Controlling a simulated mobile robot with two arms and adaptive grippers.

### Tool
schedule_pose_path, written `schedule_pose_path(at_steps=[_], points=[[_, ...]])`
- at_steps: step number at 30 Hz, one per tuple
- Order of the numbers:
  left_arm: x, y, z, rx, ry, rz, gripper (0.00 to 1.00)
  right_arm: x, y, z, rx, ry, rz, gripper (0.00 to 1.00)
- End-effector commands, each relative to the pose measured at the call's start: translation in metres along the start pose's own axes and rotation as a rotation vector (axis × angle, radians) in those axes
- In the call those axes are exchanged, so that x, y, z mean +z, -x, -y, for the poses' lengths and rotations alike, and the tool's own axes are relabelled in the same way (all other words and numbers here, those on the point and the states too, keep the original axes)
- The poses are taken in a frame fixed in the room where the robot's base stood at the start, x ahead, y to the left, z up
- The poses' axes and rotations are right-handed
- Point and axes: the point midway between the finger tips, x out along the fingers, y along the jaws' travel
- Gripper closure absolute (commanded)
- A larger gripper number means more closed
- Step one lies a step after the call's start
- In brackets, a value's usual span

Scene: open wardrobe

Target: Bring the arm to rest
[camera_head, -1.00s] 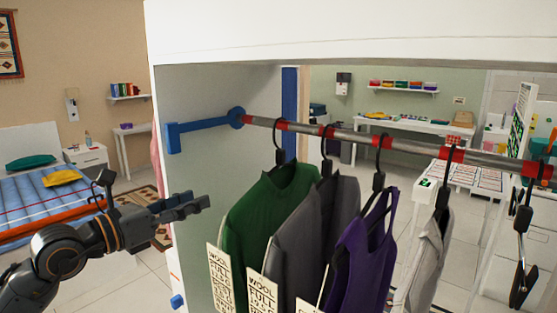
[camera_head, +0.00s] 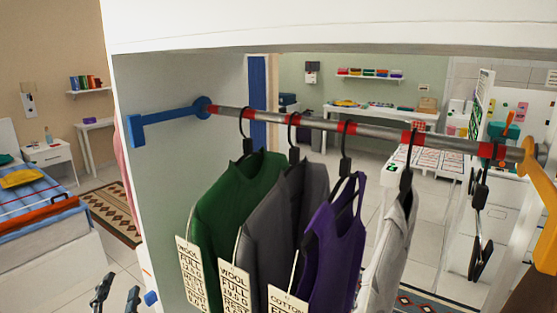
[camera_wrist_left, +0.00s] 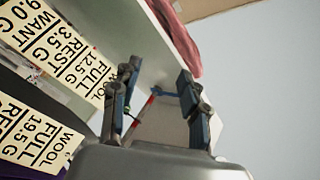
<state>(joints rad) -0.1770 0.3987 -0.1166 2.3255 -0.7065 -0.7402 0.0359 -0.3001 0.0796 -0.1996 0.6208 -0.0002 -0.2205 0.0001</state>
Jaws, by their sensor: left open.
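My left gripper (camera_head: 117,297) shows only by its fingertips at the bottom left of the head view, low in front of the wardrobe's left side. Its fingers are apart with nothing between them. The left wrist view shows the same gripper (camera_wrist_left: 160,108) open and empty, with the wardrobe and the garment tags beyond it. My right gripper is in neither view.
The wardrobe rail (camera_head: 330,124) carries a green garment (camera_head: 235,195), a grey one (camera_head: 280,225), a purple one (camera_head: 335,235) and a pale one (camera_head: 388,255). Paper tags (camera_head: 190,270) hang at their front. The wardrobe's left panel (camera_head: 170,190) stands close to my left gripper.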

Motion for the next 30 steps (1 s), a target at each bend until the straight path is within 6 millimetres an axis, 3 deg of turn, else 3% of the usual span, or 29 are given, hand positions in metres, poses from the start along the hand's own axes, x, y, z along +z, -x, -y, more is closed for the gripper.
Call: schedule_pose_path(at_steps=[1, 3, 8, 15, 21, 30], points=[[0.026, 0.016, -0.025, 0.081, 0.075, 0.118, 0.55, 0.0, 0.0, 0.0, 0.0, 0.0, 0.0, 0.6], [0.059, 0.043, -0.059, 0.196, 0.167, 0.278, 0.55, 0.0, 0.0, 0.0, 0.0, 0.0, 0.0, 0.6], [0.104, 0.117, -0.126, 0.442, 0.314, 0.587, 0.55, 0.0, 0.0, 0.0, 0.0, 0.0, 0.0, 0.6], [0.122, 0.21, -0.179, 0.711, 0.421, 0.869, 0.55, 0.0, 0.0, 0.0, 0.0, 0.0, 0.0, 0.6], [0.119, 0.28, -0.203, 0.906, 0.472, 1.042, 0.55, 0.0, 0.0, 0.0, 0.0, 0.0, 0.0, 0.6], [0.173, 0.272, -0.281, 0.923, 0.452, 1.075, 0.55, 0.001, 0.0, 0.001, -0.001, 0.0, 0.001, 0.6]])
